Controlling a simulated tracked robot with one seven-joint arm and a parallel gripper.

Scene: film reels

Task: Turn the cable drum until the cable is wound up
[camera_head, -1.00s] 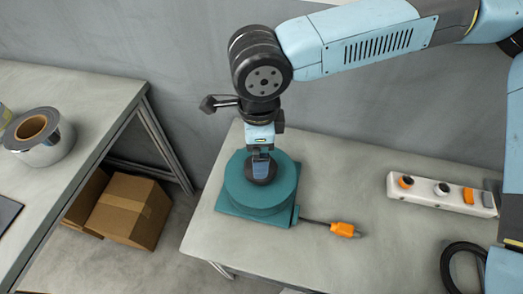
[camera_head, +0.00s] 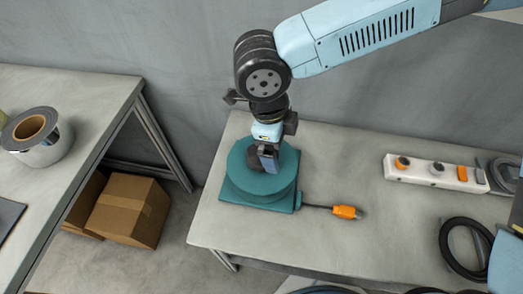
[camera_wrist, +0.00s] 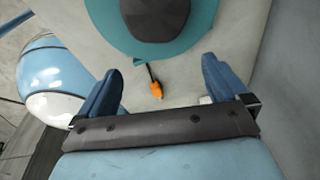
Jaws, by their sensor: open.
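The teal cable drum (camera_head: 240,178) sits on its square base on the table. A dark round knob (camera_head: 254,154) is at the middle of its top; the wrist view shows the knob (camera_wrist: 155,18) at the upper edge. A short dark cable runs from the base's right side to an orange plug (camera_head: 346,212), which lies on the table. My gripper (camera_head: 268,160) is over the drum's top, at the knob's right side, and partly hides it. In the wrist view my gripper (camera_wrist: 161,65) has its two blue fingers wide apart with nothing between them.
A white power strip (camera_head: 436,173) and a black cable coil (camera_head: 466,248) lie on the table's right side. A second table at left bears a metal reel (camera_head: 38,137). A cardboard box (camera_head: 130,208) stands on the floor between. The table around the plug is clear.

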